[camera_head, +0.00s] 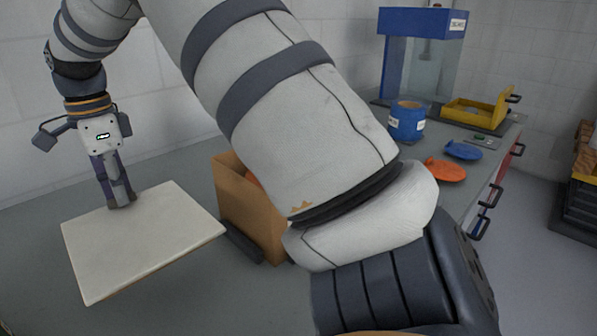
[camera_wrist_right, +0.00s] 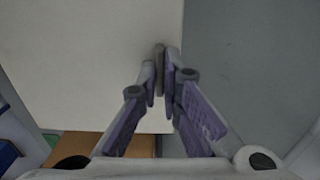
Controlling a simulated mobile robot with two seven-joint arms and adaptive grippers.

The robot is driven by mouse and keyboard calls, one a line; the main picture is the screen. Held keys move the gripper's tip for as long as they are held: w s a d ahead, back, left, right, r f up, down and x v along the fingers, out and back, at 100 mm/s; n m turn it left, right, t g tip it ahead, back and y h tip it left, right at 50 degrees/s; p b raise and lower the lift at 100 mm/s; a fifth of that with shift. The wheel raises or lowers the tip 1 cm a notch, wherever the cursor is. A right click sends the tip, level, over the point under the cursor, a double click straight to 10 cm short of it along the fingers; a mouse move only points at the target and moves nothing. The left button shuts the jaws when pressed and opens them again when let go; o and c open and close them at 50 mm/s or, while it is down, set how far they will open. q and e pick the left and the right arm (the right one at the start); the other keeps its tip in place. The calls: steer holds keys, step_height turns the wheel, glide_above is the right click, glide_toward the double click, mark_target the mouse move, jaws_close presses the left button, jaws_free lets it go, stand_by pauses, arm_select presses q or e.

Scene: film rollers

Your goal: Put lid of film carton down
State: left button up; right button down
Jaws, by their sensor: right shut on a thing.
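The lid of the film carton, a flat cream square panel (camera_head: 150,245), is at the left of the head view and fills much of the right wrist view (camera_wrist_right: 70,60). My right gripper (camera_head: 122,203) points down at the lid's far part. Its fingers (camera_wrist_right: 162,80) are shut on a small grey grip standing on the lid. I cannot tell whether the lid touches the counter. The brown film carton (camera_head: 233,190) stands open to the right of the lid, partly hidden by my arm, with something orange inside. My left gripper is not in view.
A dark bar (camera_head: 241,243) lies at the carton's foot. Further right on the grey counter are a blue can (camera_head: 407,122), an orange lid (camera_head: 445,170), a blue lid (camera_head: 463,150), a yellow tray (camera_head: 470,113) and a blue-framed tank (camera_head: 425,60). Bare counter surrounds the cream lid.

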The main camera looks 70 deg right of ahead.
steer(key=shift+w+f, duration=0.15)
steer(key=shift+f, duration=0.4)
step_height(320, 180, down, 9)
steer(key=shift+f, duration=0.1)
steer(key=c, duration=1.8)
jaws_free()
steer(key=shift+f, duration=0.1)
step_height(320, 180, up, 12)
steer(key=shift+r, duration=0.15)
